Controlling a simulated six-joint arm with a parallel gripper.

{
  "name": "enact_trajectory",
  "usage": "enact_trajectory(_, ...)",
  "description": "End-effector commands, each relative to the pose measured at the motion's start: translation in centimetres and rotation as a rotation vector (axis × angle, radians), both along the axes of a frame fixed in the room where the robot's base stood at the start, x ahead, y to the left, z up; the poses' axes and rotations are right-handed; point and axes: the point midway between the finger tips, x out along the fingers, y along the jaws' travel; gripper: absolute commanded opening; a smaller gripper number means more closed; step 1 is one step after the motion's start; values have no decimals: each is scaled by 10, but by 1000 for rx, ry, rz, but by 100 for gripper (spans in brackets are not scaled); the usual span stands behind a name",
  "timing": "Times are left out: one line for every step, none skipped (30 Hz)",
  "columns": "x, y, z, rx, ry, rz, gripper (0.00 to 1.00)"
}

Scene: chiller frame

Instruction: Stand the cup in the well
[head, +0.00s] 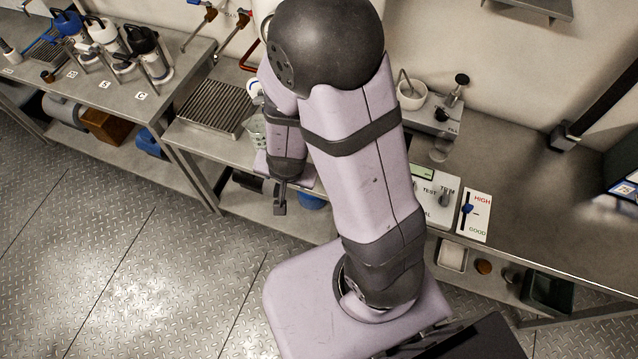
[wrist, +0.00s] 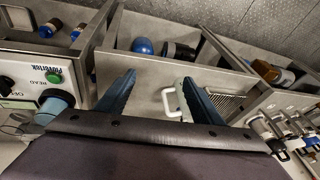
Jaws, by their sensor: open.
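In the wrist view, my gripper (wrist: 158,88) has two blue fingers spread wide, with nothing held between them. A pale cup with a white handle (wrist: 171,104) stands just inside the right finger, which hides part of it. I cannot tell whether they touch. In the head view, a pale greenish, see-through vessel (head: 257,132) shows beside my forearm, probably this cup. A small clear cup-like piece (head: 440,149) stands on the right bench. I cannot tell which part is the well.
A slatted drip tray (head: 214,106) lies left of my arm. Right of it are a test panel (head: 432,190), a HIGH/GOOD gauge (head: 474,214) and a white bowl (head: 411,95). Several handled jugs (head: 148,52) stand on the left bench. The right bench (head: 545,215) has free room.

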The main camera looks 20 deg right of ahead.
Motion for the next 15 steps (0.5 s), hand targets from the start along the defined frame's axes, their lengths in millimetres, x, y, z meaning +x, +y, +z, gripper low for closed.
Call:
enact_trajectory(-2,8,16,33,19,86,61)
enact_trajectory(-6,12,23,45,40,142,61)
enact_trajectory(-14,15,33,54,67,215,61)
enact_trajectory(-20,15,39,56,88,267,61)
enact_trajectory(-26,14,46,53,110,318,61)
enact_trajectory(-35,11,54,46,140,380,61)
enact_trajectory(-43,8,60,38,162,422,61)
enact_trajectory(-50,4,66,27,184,459,61)
enact_trajectory(-59,-2,72,12,213,506,61)
enact_trajectory(-65,-7,77,-1,233,535,61)
enact_trajectory(-71,-12,81,-13,252,561,61)
enact_trajectory(-78,-18,86,-29,277,591,61)
enact_trajectory(-83,-23,89,-41,294,610,61)
enact_trajectory(-87,-27,92,-51,308,624,61)
enact_trajectory(-92,-31,95,-63,327,641,61)
